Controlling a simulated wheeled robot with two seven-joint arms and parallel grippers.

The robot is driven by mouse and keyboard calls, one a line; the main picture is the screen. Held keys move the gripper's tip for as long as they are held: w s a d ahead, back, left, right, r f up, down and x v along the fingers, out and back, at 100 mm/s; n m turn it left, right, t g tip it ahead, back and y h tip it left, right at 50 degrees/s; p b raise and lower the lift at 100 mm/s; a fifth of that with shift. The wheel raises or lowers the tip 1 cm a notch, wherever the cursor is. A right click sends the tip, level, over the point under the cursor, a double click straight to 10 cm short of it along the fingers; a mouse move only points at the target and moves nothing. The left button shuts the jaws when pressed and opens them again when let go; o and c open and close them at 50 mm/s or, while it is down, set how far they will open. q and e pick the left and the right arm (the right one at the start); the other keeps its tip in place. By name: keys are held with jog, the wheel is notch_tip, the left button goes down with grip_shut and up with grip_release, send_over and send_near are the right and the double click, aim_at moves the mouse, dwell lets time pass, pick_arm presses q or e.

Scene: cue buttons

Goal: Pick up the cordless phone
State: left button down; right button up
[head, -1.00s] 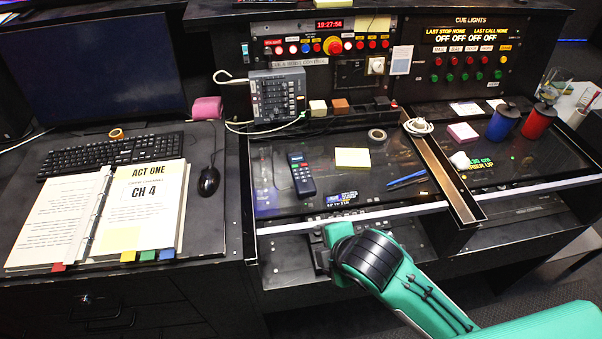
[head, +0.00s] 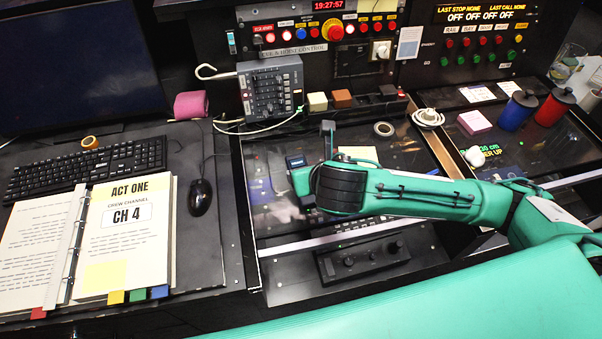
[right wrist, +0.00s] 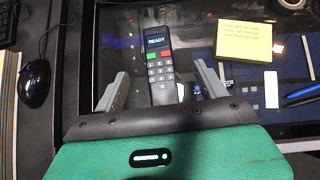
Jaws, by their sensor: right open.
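The cordless phone (right wrist: 159,52) is dark, with a lit screen reading READY, a green and a red key and a pale number pad. In the right wrist view it lies on the dark glass panel, its lower end between the fingers of my right gripper (right wrist: 162,74). The fingers stand apart on either side of the phone, and I see a gap on both sides. The gripper body hides the phone's bottom end. In the head view my right arm covers most of the phone, and only its top end (head: 296,161) shows. My left gripper is out of view.
A yellow note pad (right wrist: 245,42) and blue pens (right wrist: 303,95) lie right of the phone. A mouse (head: 201,197), keyboard (head: 85,168) and open binder (head: 126,235) are at left. A grey keypad box (head: 271,88) stands behind. A raised divider (head: 432,145) lies to the right.

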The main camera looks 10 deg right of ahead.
aim_at(299, 166)
jog(key=x, duration=0.5)
jog(key=shift+w, duration=0.15)
jog(key=shift+w+f, duration=0.3)
jog(key=shift+f, duration=0.05)
jog(key=shift+w+a+f+p, duration=0.1)
jog(key=shift+w+f+p, duration=0.15)
jog(key=shift+p, duration=0.05)
jog(key=x, duration=0.3)
jog(key=shift+a+f+p, duration=0.2)
jog(key=shift+p, duration=0.15)
jog(key=shift+w+f, duration=0.3)
jog(key=shift+w, duration=0.05)
jog(key=shift+w+f, duration=0.1)
jog(key=shift+f, duration=0.05)
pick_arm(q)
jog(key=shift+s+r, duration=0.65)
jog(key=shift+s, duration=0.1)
pick_arm(e)
jog(key=c, duration=1.2)
